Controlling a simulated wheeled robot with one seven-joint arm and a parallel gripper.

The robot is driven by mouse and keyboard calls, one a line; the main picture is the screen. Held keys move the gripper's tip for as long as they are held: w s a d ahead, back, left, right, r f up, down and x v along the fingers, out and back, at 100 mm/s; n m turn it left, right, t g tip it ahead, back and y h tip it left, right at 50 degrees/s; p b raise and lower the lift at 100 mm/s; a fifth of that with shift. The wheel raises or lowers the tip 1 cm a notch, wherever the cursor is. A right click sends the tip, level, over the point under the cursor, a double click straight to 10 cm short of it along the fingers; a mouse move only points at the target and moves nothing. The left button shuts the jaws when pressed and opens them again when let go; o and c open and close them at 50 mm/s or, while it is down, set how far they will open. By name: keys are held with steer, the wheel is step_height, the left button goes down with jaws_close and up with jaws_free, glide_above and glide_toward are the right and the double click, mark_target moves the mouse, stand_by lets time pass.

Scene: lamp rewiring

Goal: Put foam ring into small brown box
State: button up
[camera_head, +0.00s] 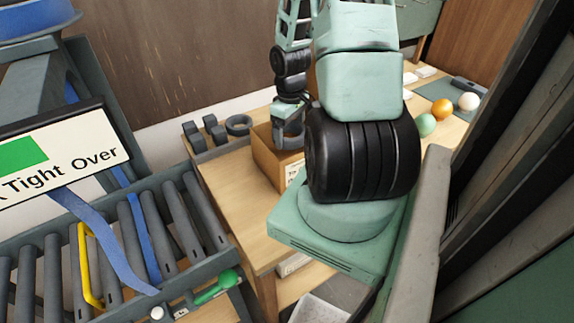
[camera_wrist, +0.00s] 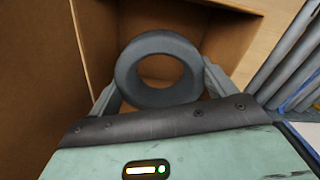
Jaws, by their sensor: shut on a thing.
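A dark grey foam ring (camera_wrist: 160,43) is in my gripper (camera_wrist: 160,90) in the wrist view, with one finger against each side of it. The small brown box (camera_head: 268,165) stands on the wooden table in the head view, with a white label on its front. Its open inside and cardboard walls (camera_wrist: 40,60) show behind and around the ring in the wrist view. My gripper (camera_head: 289,130) is at the box's opening in the head view, and my arm hides the box's right part. The ring's exact height against the rim cannot be told.
Another grey ring (camera_head: 238,124) and several grey foam blocks (camera_head: 209,125) lie on a tray left of the box. A roller conveyor (camera_head: 130,240) with a sign (camera_head: 60,165) is at the left. Orange (camera_head: 442,109), green (camera_head: 425,125) and white (camera_head: 469,101) balls lie at the right.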

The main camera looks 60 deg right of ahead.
steer(key=shift+w+d+f+p, duration=0.1)
steer(key=shift+f+p, duration=0.35)
steer(key=shift+f, duration=4.75)
steer(key=shift+f, duration=0.1)
steer(key=shift+f, duration=0.1)
steer(key=o, duration=0.9)
step_height(320, 180, up, 12)
steer(key=shift+r+b, duration=0.25)
steer(key=shift+b, duration=0.25)
